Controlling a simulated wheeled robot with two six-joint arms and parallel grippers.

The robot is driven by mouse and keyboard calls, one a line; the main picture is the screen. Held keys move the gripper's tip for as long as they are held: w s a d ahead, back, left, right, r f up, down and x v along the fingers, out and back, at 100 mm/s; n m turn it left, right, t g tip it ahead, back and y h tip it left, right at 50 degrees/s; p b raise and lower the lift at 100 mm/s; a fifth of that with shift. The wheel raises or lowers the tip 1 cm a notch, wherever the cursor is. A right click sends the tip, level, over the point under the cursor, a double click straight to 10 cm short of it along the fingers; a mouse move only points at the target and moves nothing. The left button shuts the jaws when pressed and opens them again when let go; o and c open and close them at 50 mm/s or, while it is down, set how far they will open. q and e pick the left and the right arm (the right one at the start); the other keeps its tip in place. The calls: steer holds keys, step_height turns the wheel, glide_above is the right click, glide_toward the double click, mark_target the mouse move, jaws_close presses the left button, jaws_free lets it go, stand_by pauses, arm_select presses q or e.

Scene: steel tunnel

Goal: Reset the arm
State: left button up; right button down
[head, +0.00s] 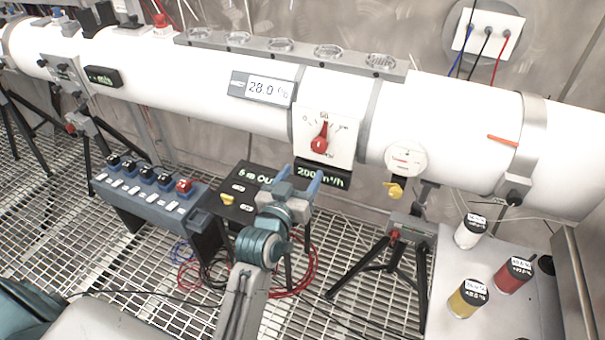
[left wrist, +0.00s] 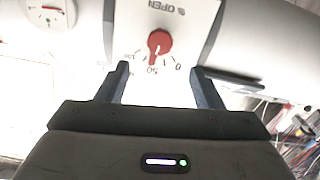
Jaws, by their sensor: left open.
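My left gripper (head: 297,181) is open and empty, with its blue fingers pointing at the white pipe (head: 440,98). It is just below and in front of the white dial plate (head: 338,150) with the red knob (head: 320,143). The left wrist view shows the same red knob (left wrist: 160,43) ahead, between the two spread fingertips (left wrist: 160,68) and apart from them. A green display (head: 323,177) reading about 200 m³/h sits under the plate, partly behind the fingers. My right gripper is not in view.
A blue box with several switches (head: 150,190) and a black box (head: 240,195) stand left of my arm. A yellow valve (head: 395,188) hangs under the pipe. At right, a table (head: 500,315) holds white (head: 470,232), red (head: 513,275) and yellow (head: 466,300) containers.

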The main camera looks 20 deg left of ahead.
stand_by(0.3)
arm_select(q)
step_height(320, 180, down, 22)
steer(key=f+g, duration=0.1)
steer(key=g, duration=0.3)
steer(key=s+a+f+m+g, duration=0.15)
steer(key=s+f, duration=0.25)
steer(key=f, duration=0.5)
steer(key=s+f+n+g, duration=0.1)
steer(key=s+f+g, duration=0.2)
steer(key=f, duration=0.5)
steer(key=s+a+f+g, duration=0.2)
steer(key=s+f, duration=0.7)
steer(key=s+a+f+g, duration=0.2)
steer(key=s+f, duration=0.7)
steer(key=s+a+f+g, duration=0.1)
steer(key=s+a+f, duration=0.1)
steer(key=s, duration=0.5)
steer(key=s+a+f+g+y, duration=0.1)
steer(key=s+a+f+g, duration=0.1)
steer(key=s+f, duration=0.2)
steer(key=s+a+f+m+g, duration=0.1)
steer(key=s+a+f, duration=0.1)
steer(key=s, duration=0.8)
steer(key=shift+s+f, duration=0.3)
steer(key=shift+f, duration=0.1)
steer(key=shift+w+r, duration=0.1)
steer(key=shift+w, duration=0.05)
